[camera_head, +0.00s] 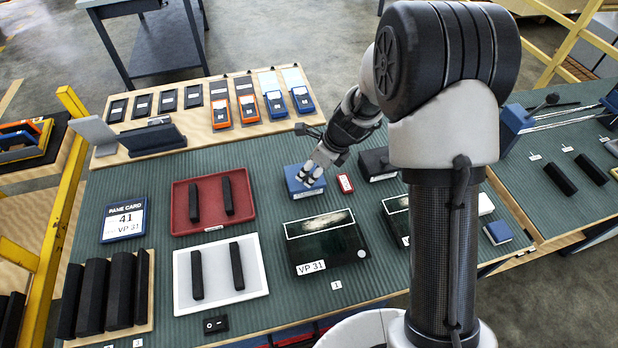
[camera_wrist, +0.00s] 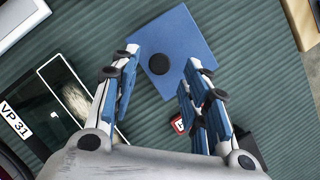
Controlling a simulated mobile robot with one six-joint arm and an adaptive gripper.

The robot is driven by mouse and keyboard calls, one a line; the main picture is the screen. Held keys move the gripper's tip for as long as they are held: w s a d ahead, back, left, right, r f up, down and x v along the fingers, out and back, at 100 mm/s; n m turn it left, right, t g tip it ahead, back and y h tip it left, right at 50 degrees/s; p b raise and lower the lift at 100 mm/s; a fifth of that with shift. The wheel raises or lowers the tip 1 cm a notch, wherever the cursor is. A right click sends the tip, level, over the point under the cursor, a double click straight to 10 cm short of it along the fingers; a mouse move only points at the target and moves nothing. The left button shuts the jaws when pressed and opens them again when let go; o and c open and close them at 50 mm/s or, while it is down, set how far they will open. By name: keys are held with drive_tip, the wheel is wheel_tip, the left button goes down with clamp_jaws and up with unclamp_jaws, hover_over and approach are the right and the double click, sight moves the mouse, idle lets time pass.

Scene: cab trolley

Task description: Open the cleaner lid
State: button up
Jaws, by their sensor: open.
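The cleaner is a small blue box (camera_head: 293,184) on the green ribbed mat, with a flat blue lid (camera_wrist: 188,35). A round black knob (camera_wrist: 158,64) stands on the lid in the wrist view. My gripper (camera_head: 309,177) is over the box in the head view and hides part of its top. In the wrist view my gripper (camera_wrist: 163,56) is open, with one finger on each side of the knob in the picture. The fingers appear apart from the knob; their height above the lid is hard to tell. The lid appears to lie flat on the box.
A small red box (camera_head: 345,183) stands close right of the cleaner, and a dark box (camera_head: 377,163) beyond it. A dark panel labelled VP 31 (camera_head: 325,243) lies in front. A red tray (camera_head: 213,202) and a white tray (camera_head: 221,272) with black bars are left.

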drive_tip(key=shift+b+x, duration=0.35)
drive_tip(key=shift+x, duration=1.05)
drive_tip(key=shift+c, duration=0.2)
clamp_jaws()
